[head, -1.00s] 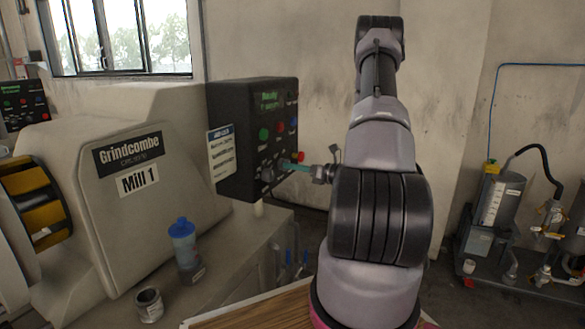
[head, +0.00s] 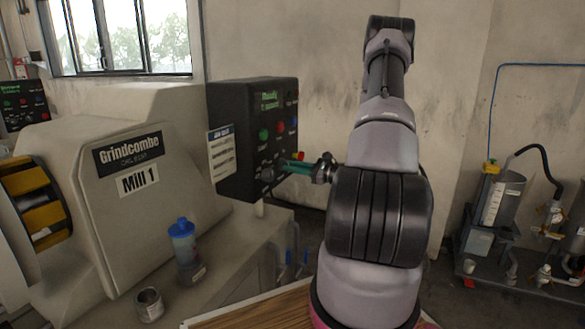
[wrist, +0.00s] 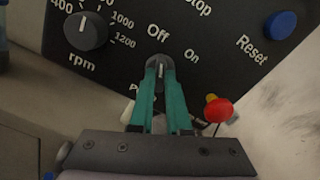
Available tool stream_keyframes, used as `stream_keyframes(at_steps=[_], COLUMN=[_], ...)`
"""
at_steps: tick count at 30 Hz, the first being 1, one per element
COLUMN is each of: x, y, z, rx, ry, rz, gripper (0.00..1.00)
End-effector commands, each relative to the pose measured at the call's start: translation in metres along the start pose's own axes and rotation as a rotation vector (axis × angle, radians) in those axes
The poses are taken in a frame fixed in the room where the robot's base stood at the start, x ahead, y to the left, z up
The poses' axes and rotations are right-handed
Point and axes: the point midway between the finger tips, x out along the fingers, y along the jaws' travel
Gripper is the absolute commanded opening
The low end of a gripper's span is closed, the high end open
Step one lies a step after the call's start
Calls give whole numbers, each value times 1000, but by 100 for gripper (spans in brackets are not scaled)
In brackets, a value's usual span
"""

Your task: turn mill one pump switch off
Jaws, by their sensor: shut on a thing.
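The mill one control box (head: 232,125) is black and stands right of the housing marked Mill 1. In the wrist view the pump switch (wrist: 160,66) is a dark rotary knob with a white line, with Off above it and On to its upper right. The white line points up in the picture, toward Off. My gripper (wrist: 160,72) has teal fingers, one on each side of the knob, shut on it. In the head view my gripper (head: 283,167) reaches the box's face from the right. The label below the switch is mostly hidden by the fingers.
The rpm dial (wrist: 86,30) is left of the switch and the blue Reset button (wrist: 280,25) upper right. A red knob (wrist: 218,110) sits close to the right finger. A blue-lidded bottle (head: 185,250) and a metal cup (head: 149,304) stand on the mill's ledge.

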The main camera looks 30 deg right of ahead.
Motion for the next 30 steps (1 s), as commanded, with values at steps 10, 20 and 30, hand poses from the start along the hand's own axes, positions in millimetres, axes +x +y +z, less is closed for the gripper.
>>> stream_keyframes(at_steps=[10, 20, 30], x=[-1, -1, 0], y=[0, 0, 0], z=[-1, -1, 0], rx=[-77, -82, -81], ry=[2, 2, 1], rz=[0, 1, 1], gripper=[0, 0, 45])
